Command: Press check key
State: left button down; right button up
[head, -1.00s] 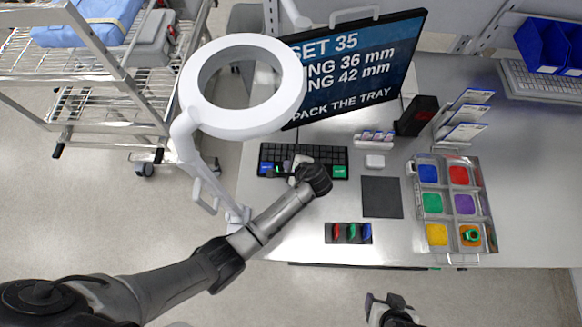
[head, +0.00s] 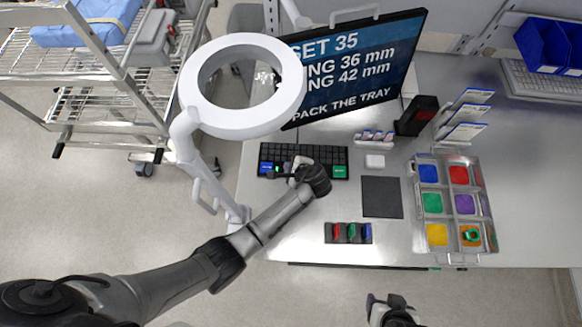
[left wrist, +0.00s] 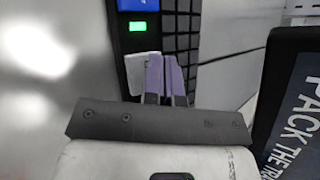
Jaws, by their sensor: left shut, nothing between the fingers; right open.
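The black keyboard (head: 325,154) lies on the bench below the screen, with a blue key (head: 265,168) at its left end and a green key (head: 338,171) at its right end. A small green light (head: 277,170) shows just left of my left gripper (head: 291,172). That gripper is shut and empty, its tips over the keyboard's lower left part. The left wrist view shows the shut fingertips (left wrist: 165,60) over black keys, below the green light (left wrist: 138,26) and blue key (left wrist: 138,4). Contact cannot be told. My right gripper (head: 385,302) is open off the bench's front edge.
The screen (head: 350,70) stands behind the keyboard, and a white ring lamp (head: 190,85) hangs to its left. A dark mat (head: 382,197), a holder with coloured pieces (head: 348,233) and a compartment tray (head: 455,205) lie to the right.

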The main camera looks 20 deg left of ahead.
pick_arm(q)
jog(key=shift+f, duration=0.3)
jog(key=shift+r, duration=0.1)
dwell(0.4)
jog(key=shift+r+p, duration=0.8)
jog(key=shift+p, duration=0.2)
jog(key=shift+r+p, duration=0.6)
jog(key=shift+p, duration=0.1)
notch_tip(320, 180, up, 4)
jog(key=p, duration=0.4)
jog(key=shift+f, duration=0.1)
